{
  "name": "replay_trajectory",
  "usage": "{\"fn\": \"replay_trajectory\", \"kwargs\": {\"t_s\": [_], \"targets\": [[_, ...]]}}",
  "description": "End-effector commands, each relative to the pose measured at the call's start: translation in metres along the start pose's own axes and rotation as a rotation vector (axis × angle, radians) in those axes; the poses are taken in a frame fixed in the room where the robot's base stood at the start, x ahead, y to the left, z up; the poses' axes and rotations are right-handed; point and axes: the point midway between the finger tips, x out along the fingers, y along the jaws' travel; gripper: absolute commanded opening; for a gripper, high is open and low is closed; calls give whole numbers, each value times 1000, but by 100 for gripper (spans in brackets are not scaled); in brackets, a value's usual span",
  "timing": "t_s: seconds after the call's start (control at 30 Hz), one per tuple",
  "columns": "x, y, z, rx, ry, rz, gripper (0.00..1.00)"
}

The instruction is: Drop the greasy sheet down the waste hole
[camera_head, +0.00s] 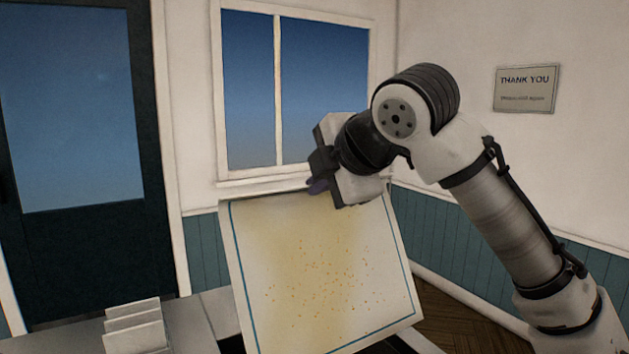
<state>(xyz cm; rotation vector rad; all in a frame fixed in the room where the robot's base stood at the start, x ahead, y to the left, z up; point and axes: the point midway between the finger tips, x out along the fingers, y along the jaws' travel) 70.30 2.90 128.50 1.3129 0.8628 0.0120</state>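The greasy sheet (325,275) is white with a thin blue border, a yellow stain and many small orange specks. It hangs steeply in front of the window wall, tilted a little. My gripper (318,186) is at the sheet's top edge, left of its upper right corner. The gripper appears shut on that edge, with the fingertips small and dark. The sheet's lower edge is near the counter at the bottom of the picture. I cannot make out the waste hole; the sheet covers part of the counter.
A pale counter (190,325) runs along the bottom left, with a stepped white stack or holder (135,328) on it. A dark glazed door (85,240) stands at the left. A window (250,95) is behind my gripper, and a sign (526,89) hangs at right.

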Motion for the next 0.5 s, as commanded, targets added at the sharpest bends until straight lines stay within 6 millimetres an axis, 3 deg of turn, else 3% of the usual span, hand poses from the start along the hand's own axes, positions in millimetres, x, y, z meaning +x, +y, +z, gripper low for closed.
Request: {"fn": "replay_trajectory", "kwargs": {"t_s": [0.5], "targets": [[36, -55, 0, 0, -2, -1, 0]]}}
